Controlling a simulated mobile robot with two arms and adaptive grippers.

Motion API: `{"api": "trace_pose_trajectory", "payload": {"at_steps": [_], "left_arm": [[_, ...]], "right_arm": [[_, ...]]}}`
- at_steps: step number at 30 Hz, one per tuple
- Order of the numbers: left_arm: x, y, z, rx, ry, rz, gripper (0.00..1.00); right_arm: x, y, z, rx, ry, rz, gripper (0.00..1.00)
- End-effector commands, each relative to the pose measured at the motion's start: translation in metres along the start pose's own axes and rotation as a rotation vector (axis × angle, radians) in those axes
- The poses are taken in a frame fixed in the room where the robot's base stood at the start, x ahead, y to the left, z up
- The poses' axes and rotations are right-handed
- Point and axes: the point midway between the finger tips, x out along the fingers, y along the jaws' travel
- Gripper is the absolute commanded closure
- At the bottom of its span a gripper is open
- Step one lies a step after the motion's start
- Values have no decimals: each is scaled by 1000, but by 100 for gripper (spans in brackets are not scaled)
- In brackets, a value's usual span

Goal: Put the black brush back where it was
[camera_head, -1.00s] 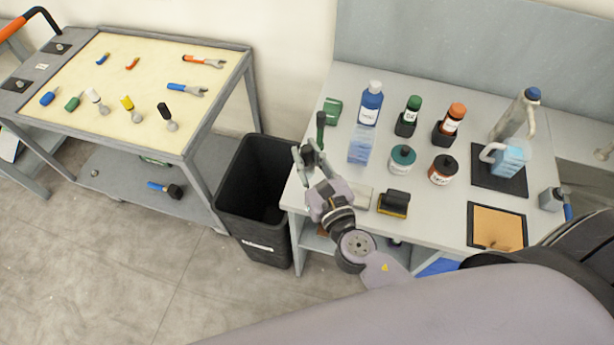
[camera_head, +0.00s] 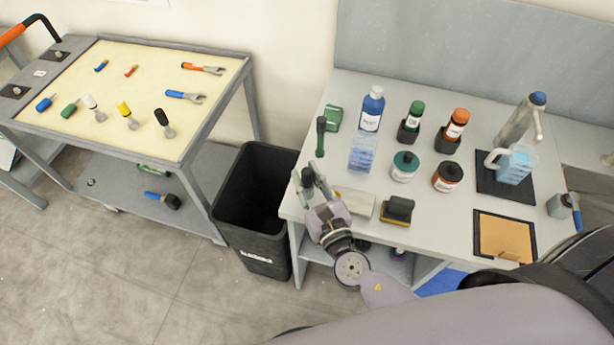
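My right gripper (camera_head: 309,178) is over the left edge of the grey worktable (camera_head: 438,106). Its grey fingers stand apart with something dark between them. I cannot tell whether that is a held object or part of the gripper. A black and yellow block (camera_head: 398,208), possibly the brush, lies on the table to the right of the gripper. A black-handled tool with a grey head (camera_head: 163,119) lies on the cart's pale top (camera_head: 140,70). I cannot be sure which thing is the black brush. My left gripper is not in view.
A green-handled tool (camera_head: 321,138) lies just beyond the gripper. A clear blue container (camera_head: 362,153), several bottles and jars, a jug (camera_head: 514,163) and a brown-topped tray (camera_head: 476,232) fill much of the table. A black bin (camera_head: 252,190) stands between cart and table.

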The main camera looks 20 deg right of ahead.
Motion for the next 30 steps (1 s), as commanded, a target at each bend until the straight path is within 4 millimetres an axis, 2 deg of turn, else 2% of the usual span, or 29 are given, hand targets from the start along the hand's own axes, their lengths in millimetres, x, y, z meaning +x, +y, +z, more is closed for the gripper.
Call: {"api": "trace_pose_trajectory", "payload": {"at_steps": [6, 18, 23, 30], "left_arm": [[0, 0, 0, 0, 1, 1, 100], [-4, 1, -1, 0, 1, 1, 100], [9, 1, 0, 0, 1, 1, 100], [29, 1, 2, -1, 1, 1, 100]], "right_arm": [[0, 0, 0, 0, 0, 0, 61], [-1, 0, 5, 0, 1, 0, 60], [-30, 1, -1, 0, 4, 3, 60], [-82, 0, -2, 0, 4, 3, 60]]}}
